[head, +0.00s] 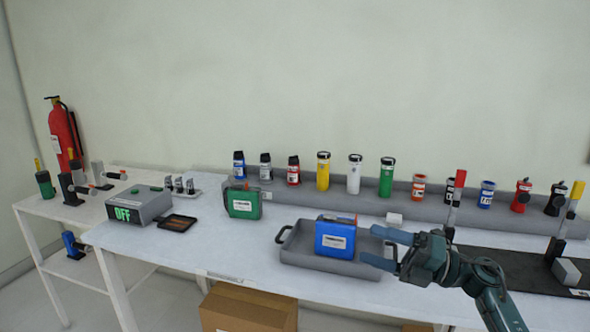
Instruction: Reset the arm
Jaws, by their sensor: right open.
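My right gripper (384,248) comes in from the lower right over the table's front part. Its two fingers point left and stand apart, with nothing seen between them. It is at the right end of a grey tray (300,257); whether it touches the tray I cannot tell. A blue case (335,238) with a white label stands upright in the tray, left of the fingertips and apart from them. My left gripper is not in view.
A green case (242,203) and a grey box reading OFF (140,205) stand on the white table (215,255). Several canisters line a grey rack (300,192) behind. A black mat with upright tools is at right. A cardboard box (248,310) sits below. Bare tabletop lies left of the tray.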

